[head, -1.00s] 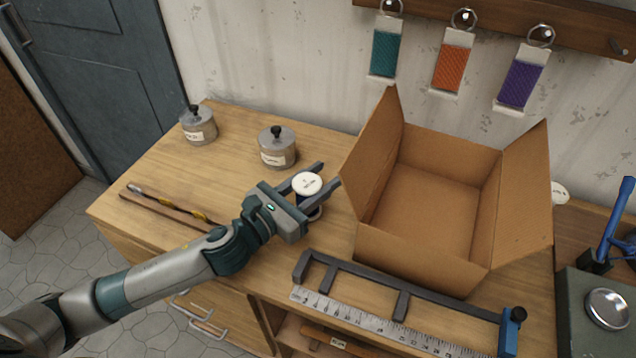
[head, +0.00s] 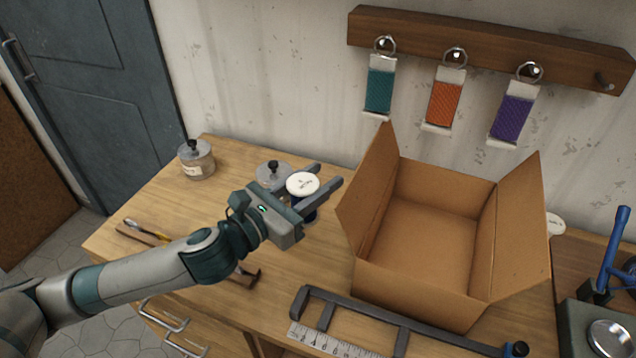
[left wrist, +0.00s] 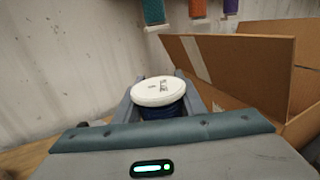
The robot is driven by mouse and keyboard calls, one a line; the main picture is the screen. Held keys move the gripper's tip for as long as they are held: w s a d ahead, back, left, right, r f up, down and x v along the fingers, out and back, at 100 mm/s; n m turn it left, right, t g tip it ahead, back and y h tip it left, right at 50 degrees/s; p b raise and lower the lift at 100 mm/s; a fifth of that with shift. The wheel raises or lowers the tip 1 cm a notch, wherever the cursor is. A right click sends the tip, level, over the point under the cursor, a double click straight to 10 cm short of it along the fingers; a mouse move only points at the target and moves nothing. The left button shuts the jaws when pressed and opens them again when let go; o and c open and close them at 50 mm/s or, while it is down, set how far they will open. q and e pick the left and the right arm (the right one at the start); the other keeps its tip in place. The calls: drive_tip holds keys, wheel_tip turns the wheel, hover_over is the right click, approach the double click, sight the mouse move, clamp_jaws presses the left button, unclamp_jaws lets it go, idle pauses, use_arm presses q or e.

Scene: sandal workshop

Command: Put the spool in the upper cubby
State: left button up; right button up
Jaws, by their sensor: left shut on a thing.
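The spool (head: 303,184) has a white top disc and dark blue thread. It is upright between the fingers of my left gripper (head: 322,188), which is shut on it above the workbench, left of the cardboard box. In the left wrist view the spool (left wrist: 158,93) sits between both fingers, its white top facing up. The lower part of the spool is partly hidden by the gripper. No upper cubby can be made out in these views. My right gripper is not in view.
An open, empty cardboard box (head: 430,235) stands right of the gripper. Lidded jars (head: 196,162) stand behind. A clamp-like bar (head: 400,328) and a ruler (head: 325,340) lie in front. Colored straps (head: 444,104) hang from a wall rail (head: 490,45). A hammer lies partly under my arm.

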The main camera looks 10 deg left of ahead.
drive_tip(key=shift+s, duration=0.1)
